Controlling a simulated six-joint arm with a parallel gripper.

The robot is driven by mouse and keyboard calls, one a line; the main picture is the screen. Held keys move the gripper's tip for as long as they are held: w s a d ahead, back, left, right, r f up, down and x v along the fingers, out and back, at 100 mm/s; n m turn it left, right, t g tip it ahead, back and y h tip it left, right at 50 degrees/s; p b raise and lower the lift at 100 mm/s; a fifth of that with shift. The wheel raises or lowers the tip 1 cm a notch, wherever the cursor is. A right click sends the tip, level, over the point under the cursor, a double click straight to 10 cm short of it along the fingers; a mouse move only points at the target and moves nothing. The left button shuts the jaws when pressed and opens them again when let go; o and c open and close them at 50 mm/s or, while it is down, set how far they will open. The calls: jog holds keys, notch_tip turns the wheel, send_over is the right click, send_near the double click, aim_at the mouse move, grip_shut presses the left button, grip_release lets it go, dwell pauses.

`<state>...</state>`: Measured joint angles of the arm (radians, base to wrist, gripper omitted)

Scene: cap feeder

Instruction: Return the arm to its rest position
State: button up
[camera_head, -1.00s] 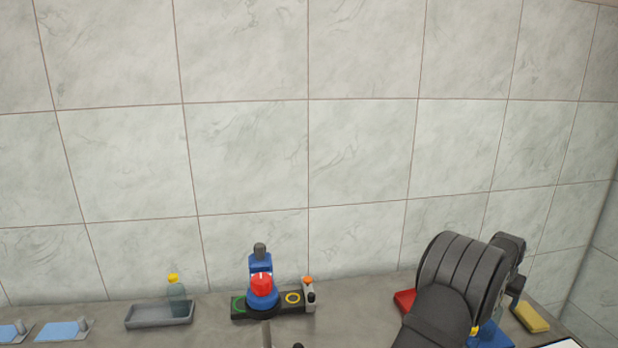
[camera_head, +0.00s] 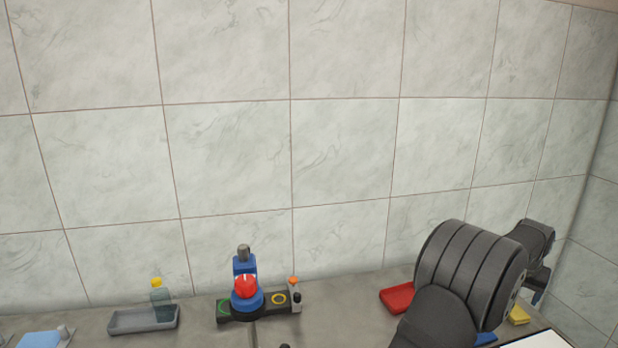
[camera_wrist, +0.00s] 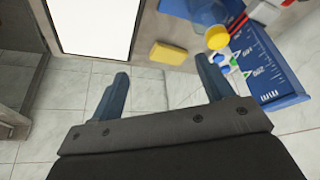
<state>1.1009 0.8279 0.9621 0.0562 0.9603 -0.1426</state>
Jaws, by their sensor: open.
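My gripper (camera_wrist: 160,88) shows in the wrist view with its two blue-grey fingers spread wide apart and nothing between them. Beyond the fingers lies pale tiled floor. The cap feeder, a dark base with a blue post and a red knob (camera_head: 245,287), stands at the lower middle of the head view, well left of the arm.
A grey tray (camera_head: 120,323) with a yellow-capped bottle (camera_head: 160,300) stands left of the feeder. A red block (camera_head: 397,298) lies close to my arm.

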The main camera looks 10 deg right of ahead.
jog(key=w+a+r, duration=0.3)
jog(key=w+a, duration=0.2)
jog(key=a, duration=0.2)
jog(key=w+a+r, duration=0.3)
jog(key=w+a, duration=0.3)
jog(key=a, duration=0.2)
notch_tip(320, 180, down, 17)
jog(key=shift+s+d+r, duration=0.15)
jog(key=shift+s+d, duration=0.05)
jog(key=shift+s, duration=0.1)
